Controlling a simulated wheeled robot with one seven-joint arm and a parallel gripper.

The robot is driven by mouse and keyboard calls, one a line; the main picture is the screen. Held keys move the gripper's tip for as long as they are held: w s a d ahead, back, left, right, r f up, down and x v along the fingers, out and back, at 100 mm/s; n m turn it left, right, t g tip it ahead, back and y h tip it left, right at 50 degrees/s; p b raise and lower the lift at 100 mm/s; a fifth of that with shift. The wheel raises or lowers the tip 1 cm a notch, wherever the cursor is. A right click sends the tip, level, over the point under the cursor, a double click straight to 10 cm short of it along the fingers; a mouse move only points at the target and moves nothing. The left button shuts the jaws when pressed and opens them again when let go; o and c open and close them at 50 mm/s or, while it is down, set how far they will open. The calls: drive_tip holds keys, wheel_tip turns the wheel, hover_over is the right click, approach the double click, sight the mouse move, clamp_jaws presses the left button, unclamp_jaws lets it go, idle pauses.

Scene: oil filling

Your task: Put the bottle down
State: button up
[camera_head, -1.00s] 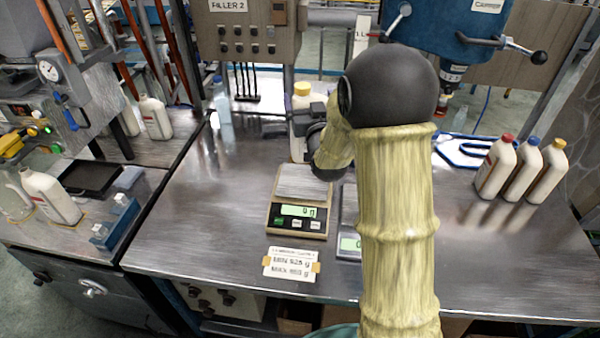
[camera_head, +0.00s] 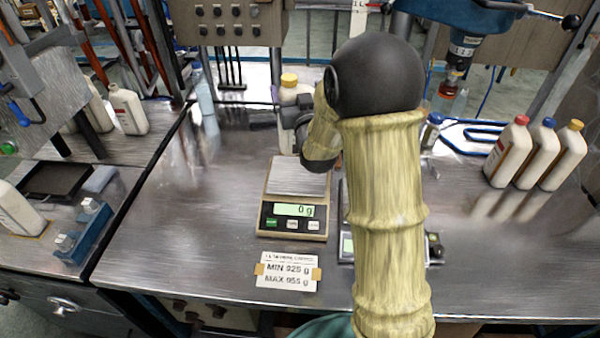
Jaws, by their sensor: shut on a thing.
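A white bottle with a yellow cap (camera_head: 289,82) is upright behind the scale, over the steel table. My gripper (camera_head: 290,112) is shut on this bottle. The fingers are mostly hidden behind my wrist and arm, so the exact grip is not clear.
Three white bottles (camera_head: 538,155) with red, blue and yellow caps stand at the right. A MIN/MAX card (camera_head: 288,270) lies in front. The table (camera_head: 185,215) is clear to the left of the scale.

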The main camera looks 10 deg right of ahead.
drive_tip(key=shift+s+a, duration=0.1)
drive_tip(key=shift+a, duration=0.1)
wheel_tip(320, 180, down, 6)
drive_tip(key=shift+r, duration=0.15)
drive_tip(key=shift+d, duration=0.1)
drive_tip(key=shift+f+p, duration=0.4)
drive_tip(key=shift+f, duration=1.8)
